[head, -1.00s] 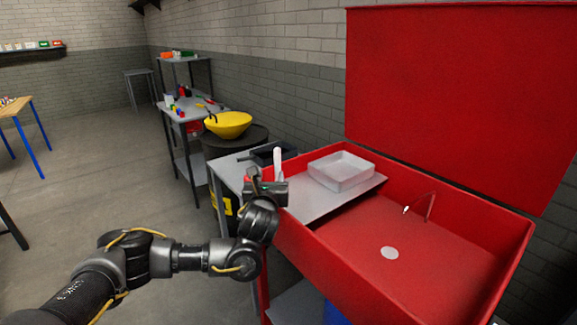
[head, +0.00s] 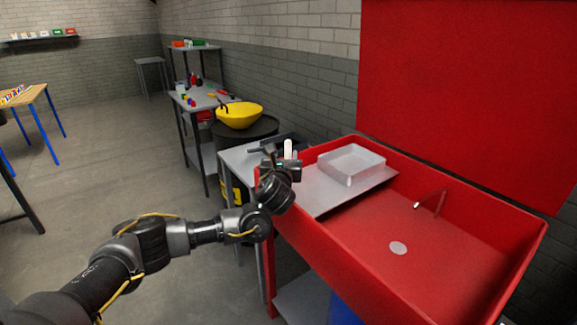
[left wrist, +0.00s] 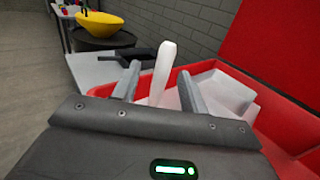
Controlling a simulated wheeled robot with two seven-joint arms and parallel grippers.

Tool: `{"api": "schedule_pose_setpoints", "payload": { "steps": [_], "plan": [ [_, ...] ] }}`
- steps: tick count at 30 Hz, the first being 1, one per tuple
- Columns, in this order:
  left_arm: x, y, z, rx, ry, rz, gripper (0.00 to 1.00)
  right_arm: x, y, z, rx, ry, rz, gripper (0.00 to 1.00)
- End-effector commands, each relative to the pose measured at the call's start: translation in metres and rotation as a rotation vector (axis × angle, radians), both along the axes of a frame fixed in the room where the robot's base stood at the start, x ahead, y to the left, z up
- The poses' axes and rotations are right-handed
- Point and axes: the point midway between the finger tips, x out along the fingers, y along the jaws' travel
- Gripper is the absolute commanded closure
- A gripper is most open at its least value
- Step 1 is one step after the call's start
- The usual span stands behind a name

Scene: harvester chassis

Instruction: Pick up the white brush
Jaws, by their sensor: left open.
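The white brush (head: 288,148) stands upright at the far left end of the red sink, its pale handle pointing up. In the left wrist view its handle (left wrist: 163,70) shows between my two fingers, with a gap to each side. My left gripper (head: 280,158) is open and hides the brush's lower part in the head view. I cannot tell whether a finger touches it. My right gripper is not in view.
The red sink (head: 350,250) has a grey shelf with a white tray (head: 351,165) right of the gripper. A grey table (head: 238,160) with a dark tray adjoins on the left. A yellow bowl (head: 240,115) on a black drum stands behind.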

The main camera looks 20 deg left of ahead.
Motion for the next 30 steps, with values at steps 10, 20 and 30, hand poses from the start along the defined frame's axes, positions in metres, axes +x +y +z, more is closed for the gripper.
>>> {"api": "schedule_pose_setpoints", "payload": {
  "steps": [10, 20, 30],
  "plan": [
    [0.043, 0.002, -0.001, 0.0, 0.0, 0.004, 0.56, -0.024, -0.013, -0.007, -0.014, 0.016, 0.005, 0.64],
    [0.049, 0.003, -0.002, -0.001, 0.0, 0.001, 0.56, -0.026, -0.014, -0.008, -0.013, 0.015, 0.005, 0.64],
    [0.049, 0.003, -0.002, 0.0, 0.0, 0.001, 1.0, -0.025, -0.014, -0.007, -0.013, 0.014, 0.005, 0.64]
  ]
}}
